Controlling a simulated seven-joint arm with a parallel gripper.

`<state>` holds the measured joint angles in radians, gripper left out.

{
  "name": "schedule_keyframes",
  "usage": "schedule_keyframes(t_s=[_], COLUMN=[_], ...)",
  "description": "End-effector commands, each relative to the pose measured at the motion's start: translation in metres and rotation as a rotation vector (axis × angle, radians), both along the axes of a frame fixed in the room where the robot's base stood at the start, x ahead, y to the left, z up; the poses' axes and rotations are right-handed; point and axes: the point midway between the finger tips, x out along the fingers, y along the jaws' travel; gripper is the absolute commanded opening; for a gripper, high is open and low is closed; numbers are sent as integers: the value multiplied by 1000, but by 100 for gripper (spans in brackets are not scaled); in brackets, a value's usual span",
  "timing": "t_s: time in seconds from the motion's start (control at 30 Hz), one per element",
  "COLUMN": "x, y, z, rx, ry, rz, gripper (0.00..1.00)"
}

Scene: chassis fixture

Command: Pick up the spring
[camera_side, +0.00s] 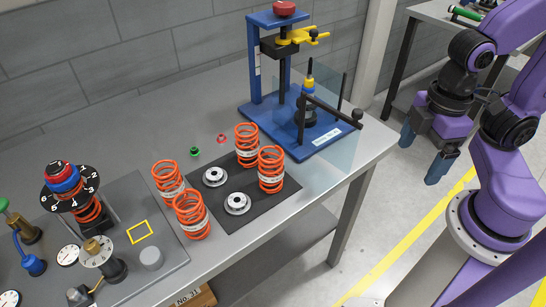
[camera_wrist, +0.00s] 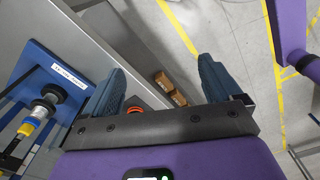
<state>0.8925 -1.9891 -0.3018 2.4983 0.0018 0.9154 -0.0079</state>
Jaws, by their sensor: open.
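Several orange coil springs with white labels stand upright on the grey table in the side view. Two stand at the right part of the dark mat, a rear spring (camera_side: 246,144) and a front spring (camera_side: 270,170). Two more, a rear spring (camera_side: 167,180) and a front spring (camera_side: 191,214), stand at the mat's left side. Another orange spring (camera_side: 88,209) sits under a numbered black dial at the left. My gripper (camera_side: 423,155) is open and empty, off the table's right end and well apart from the springs. Its two blue fingers show in the wrist view (camera_wrist: 160,85), with no spring between them.
A blue press (camera_side: 256,75) with a clear guard stands at the table's back right, between my gripper and the springs. Two silver discs (camera_side: 215,176) (camera_side: 237,203) lie on the dark mat (camera_side: 262,208). A gauge fixture (camera_side: 170,240) fills the left. Boxes (camera_wrist: 170,88) sit low beyond the table edge.

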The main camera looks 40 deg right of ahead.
Motion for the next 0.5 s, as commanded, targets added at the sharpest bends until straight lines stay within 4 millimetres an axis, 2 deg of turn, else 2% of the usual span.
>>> schedule_keyframes(t_s=[0.17,0.5], x=[22,104], y=[19,84], z=[7,30], rx=[-3,-18], ry=[-2,-5], rz=[82,408], gripper=[92,92])
